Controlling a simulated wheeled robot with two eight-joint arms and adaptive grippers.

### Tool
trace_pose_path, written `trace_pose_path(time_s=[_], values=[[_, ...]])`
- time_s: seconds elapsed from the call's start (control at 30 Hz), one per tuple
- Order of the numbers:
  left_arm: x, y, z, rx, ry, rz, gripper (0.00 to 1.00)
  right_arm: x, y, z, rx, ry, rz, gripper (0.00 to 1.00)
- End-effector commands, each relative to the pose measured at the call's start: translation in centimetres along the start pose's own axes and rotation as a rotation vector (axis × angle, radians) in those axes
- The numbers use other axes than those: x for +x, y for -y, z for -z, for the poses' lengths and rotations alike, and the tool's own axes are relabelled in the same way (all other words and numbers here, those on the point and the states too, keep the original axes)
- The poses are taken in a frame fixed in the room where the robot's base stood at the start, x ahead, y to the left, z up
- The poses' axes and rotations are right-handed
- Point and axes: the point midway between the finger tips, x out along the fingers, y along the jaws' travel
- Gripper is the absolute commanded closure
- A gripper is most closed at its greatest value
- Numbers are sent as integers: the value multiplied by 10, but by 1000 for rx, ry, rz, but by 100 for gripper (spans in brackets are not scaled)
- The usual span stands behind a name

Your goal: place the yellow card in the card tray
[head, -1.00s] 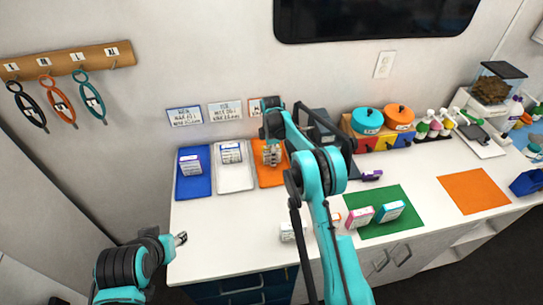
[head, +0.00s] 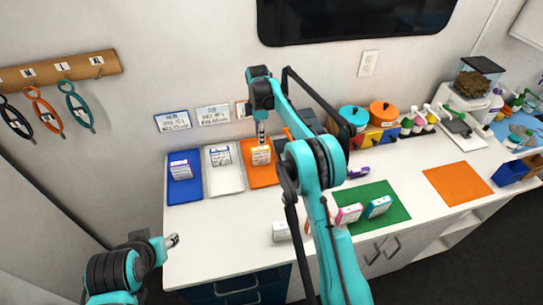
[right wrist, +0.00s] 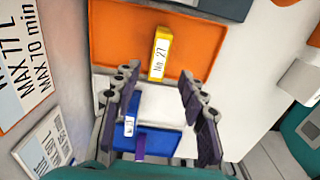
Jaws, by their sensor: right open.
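The yellow card (head: 261,156), a white block with a yellow edge, stands upright in the orange tray (head: 262,178). In the right wrist view the yellow card (right wrist: 160,55) shows a "No. 27" label and rests on the orange tray (right wrist: 120,50). My right gripper (head: 262,138) is open and empty just above the card. In the right wrist view the fingers of the right gripper (right wrist: 160,76) are spread wide, with the card beyond their tips. My left gripper (head: 173,241) is at the counter's front left edge, too small to tell its jaws.
A blue tray (head: 184,192) and a white tray (head: 224,184) stand left of the orange one, each with a card. A green mat (head: 380,214) holds pink and teal boxes. A white box (head: 281,231) lies near the front edge. An orange mat (head: 458,184) is bare.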

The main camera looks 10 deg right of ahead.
Motion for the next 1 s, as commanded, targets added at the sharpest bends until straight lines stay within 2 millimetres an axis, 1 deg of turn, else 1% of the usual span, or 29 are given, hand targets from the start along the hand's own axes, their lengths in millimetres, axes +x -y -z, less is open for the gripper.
trace_pose_path(time_s=[0.07,0.17,0.2,0.27,0.3,0.37,0.4,0.47,0.53,0.63,0.67,0.7,0.77,0.8,0.87,0.9,1.0], values=[[0,0,0,0,0,0,58,-17,8,-2,45,-1,-17,58],[0,0,0,0,0,0,58,-48,26,-5,152,-8,-59,58],[0,0,0,0,0,0,58,-62,37,-6,206,-13,-80,58],[0,0,0,0,0,0,58,-82,55,-9,295,-23,-114,58],[0,0,0,0,0,0,58,-94,68,-10,354,-32,-137,58],[0,0,0,0,0,0,58,-110,90,-13,441,-47,-170,58],[0,0,0,0,0,0,58,-120,104,-14,499,-59,-192,58],[0,0,0,0,0,0,58,-132,128,-17,586,-79,-223,58],[0,0,0,0,0,0,58,-143,157,-19,686,-106,-259,58],[0,0,0,0,0,0,58,-151,200,-23,830,-151,-307,58],[0,0,0,0,0,0,58,-152,212,-24,872,-167,-321,58],[0,0,0,0,0,0,58,-152,230,-25,929,-188,-338,58],[0,0,0,0,0,0,58,-149,256,-27,1014,-222,-364,58],[0,0,0,0,0,0,58,-146,273,-28,1069,-247,-379,58],[0,0,0,0,0,0,58,-139,298,-30,1151,-285,-402,58],[0,0,0,0,0,0,58,-133,314,-31,1205,-312,-415,58],[0,0,0,0,0,0,58,-116,346,-33,1322,-376,-443,58]])
